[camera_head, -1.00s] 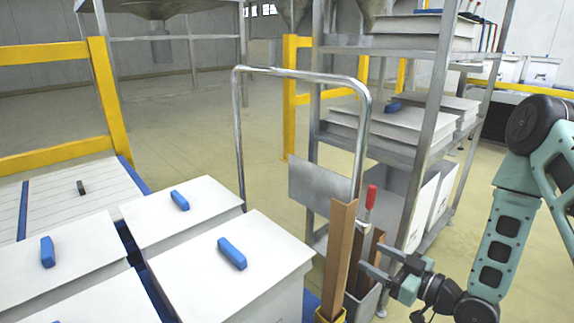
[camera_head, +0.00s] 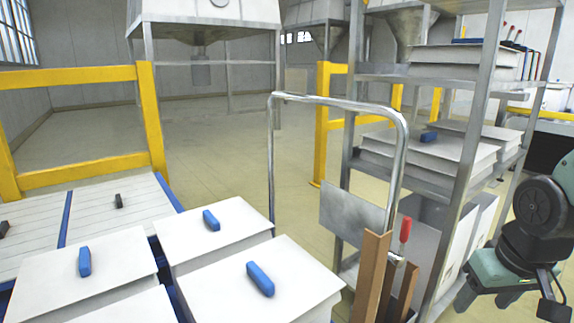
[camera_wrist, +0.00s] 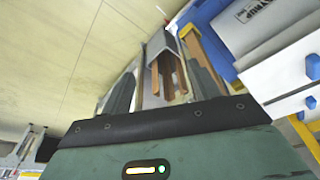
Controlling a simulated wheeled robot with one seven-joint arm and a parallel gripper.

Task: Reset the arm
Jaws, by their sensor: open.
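My gripper (camera_head: 487,296) is at the lower right of the head view, with its jaws pointing down and partly cut off by the frame edge. In the wrist view its two grey fingers (camera_wrist: 163,88) stand apart, and I see nothing held between them. Beyond the fingers is a grey holder with brown strips (camera_wrist: 166,78), apart from the gripper as far as I can tell. In the head view the brown strips (camera_head: 373,275) stand upright left of my gripper, with a red-handled tool (camera_head: 405,230) beside them.
A metal shelf rack (camera_head: 465,140) with pale boxes stands behind my arm. A trolley handle (camera_head: 335,103) rises at the middle. White boxes with blue handles (camera_head: 260,279) fill the lower left. A yellow rail (camera_head: 80,177) stands at left. Open floor (camera_head: 225,135) lies behind.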

